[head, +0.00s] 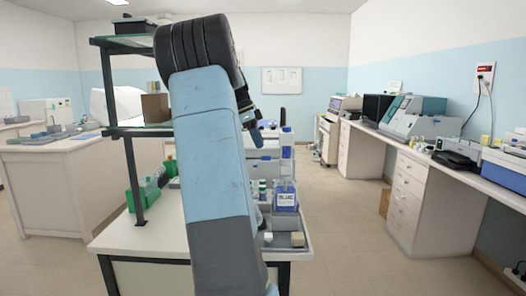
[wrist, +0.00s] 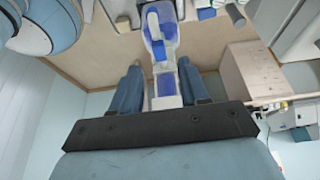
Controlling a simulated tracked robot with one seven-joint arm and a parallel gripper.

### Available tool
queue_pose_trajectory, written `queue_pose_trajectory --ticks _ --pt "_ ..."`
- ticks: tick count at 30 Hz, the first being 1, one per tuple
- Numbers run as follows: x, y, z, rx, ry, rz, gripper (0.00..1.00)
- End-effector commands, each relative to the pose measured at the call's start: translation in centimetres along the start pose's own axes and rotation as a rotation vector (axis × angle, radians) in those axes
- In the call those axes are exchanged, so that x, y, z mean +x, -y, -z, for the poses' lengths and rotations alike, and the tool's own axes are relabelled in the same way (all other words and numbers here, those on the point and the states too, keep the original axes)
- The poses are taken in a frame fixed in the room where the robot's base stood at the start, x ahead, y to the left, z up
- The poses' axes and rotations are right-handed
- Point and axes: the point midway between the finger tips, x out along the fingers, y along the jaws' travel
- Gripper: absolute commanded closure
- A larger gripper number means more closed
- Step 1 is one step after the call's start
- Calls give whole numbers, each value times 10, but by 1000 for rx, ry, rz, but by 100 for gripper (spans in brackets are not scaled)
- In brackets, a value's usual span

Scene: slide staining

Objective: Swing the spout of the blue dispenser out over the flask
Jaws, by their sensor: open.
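The blue dispenser (head: 286,198) stands upright on the bench, right of my arm in the head view. It is a labelled bottle with blue contents and a tall clear column with a blue top. In the wrist view a clear and blue part, apparently the dispenser (wrist: 162,50), shows beyond and between my fingers. My gripper (wrist: 159,68) is open, with one blue finger on each side of that part; contact cannot be told. In the head view my gripper (head: 257,133) is partly hidden by my arm, left of the column. I cannot make out the flask or the spout's direction.
A tray (head: 300,248) with small blocks lies at the bench's front right. A dark shelf post (head: 135,185) and green racks (head: 146,192) stand left of my arm. A side bench (head: 440,165) with instruments runs along the right, with clear floor between.

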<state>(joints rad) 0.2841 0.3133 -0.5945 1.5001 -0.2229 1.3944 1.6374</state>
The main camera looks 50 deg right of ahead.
Motion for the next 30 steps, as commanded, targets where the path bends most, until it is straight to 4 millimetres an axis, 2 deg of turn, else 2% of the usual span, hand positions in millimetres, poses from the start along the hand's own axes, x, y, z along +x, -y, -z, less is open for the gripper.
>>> queue_pose_trajectory --ticks 1,6,12,18,30 --pt "-11 1 0 0 0 4 55" --pt "-43 1 -1 -1 0 3 55" --pt "-68 1 -1 0 0 2 55" --pt "-77 0 -1 0 0 0 55" --pt "-77 0 -1 0 0 0 55"
